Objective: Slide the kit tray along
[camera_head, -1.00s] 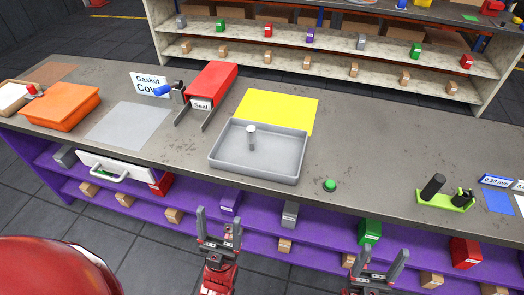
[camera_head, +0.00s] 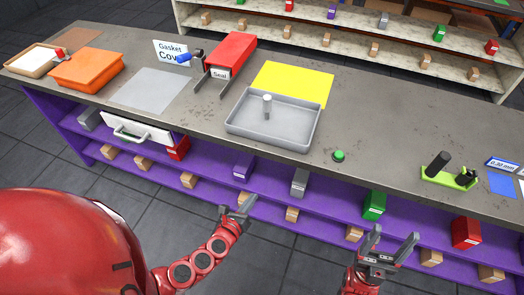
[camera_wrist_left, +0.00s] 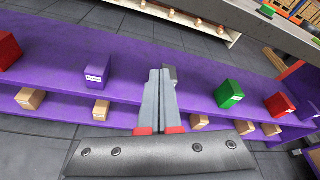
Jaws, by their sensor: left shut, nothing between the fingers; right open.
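The kit tray (camera_head: 243,127) is a shallow grey tray on the grey workbench, just in front of a yellow mat. A light upright cylinder (camera_head: 267,106) stands inside it. My left gripper (camera_head: 237,206) is shut and empty, in front of the bench and below the tray, apart from it. In the left wrist view its closed fingers (camera_wrist_left: 160,98) point towards the purple lower shelves. My right gripper (camera_head: 391,240) is open and empty, in front of the bench at the lower right, away from the tray.
The yellow mat (camera_head: 300,82) lies behind the tray. A red Seal dispenser (camera_head: 231,54) and a grey mat (camera_head: 150,91) are to its left. A green button (camera_head: 338,156) is close on its right. A partly open drawer (camera_head: 130,128) juts from the bench front.

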